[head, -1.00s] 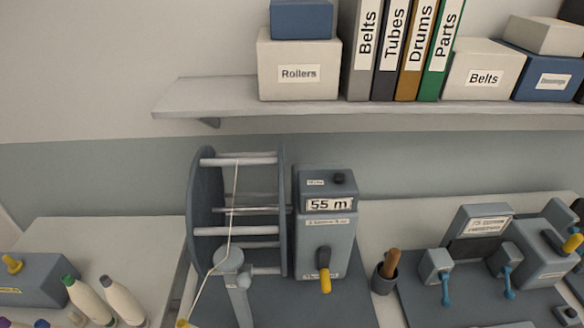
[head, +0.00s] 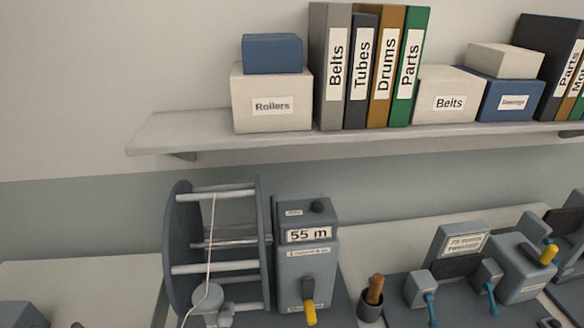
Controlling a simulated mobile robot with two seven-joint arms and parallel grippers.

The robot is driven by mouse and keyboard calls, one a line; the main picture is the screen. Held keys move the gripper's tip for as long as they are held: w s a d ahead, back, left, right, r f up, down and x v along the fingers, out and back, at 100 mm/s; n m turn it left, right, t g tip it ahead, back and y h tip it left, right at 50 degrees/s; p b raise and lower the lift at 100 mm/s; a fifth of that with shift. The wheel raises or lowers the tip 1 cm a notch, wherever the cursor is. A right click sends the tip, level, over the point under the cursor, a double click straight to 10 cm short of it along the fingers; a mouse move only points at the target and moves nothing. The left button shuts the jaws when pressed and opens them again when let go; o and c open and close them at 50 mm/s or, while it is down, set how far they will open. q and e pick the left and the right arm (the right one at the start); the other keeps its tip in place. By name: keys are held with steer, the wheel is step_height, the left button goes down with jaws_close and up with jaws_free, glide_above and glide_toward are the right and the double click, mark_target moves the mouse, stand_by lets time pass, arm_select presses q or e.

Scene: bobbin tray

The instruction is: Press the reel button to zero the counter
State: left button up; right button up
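The reel (head: 174,245) stands on the bench, a grey wheel with pale crossbars and a thread running down over it. The grey counter box (head: 318,262) stands just right of it. Its display (head: 309,235) reads "55 m". A dark round button (head: 317,206) sits on top of the box, beside a small label. A crank with a yellow handle (head: 310,313) hangs on the front of the box. Neither of my grippers shows in the head view.
A shelf (head: 190,137) with boxes and binders runs above the bench. Right of the counter stand a dark cup (head: 369,306) with a wooden-handled tool and a grey device (head: 527,268) with blue levers. Bare bench top (head: 80,285) lies at the left.

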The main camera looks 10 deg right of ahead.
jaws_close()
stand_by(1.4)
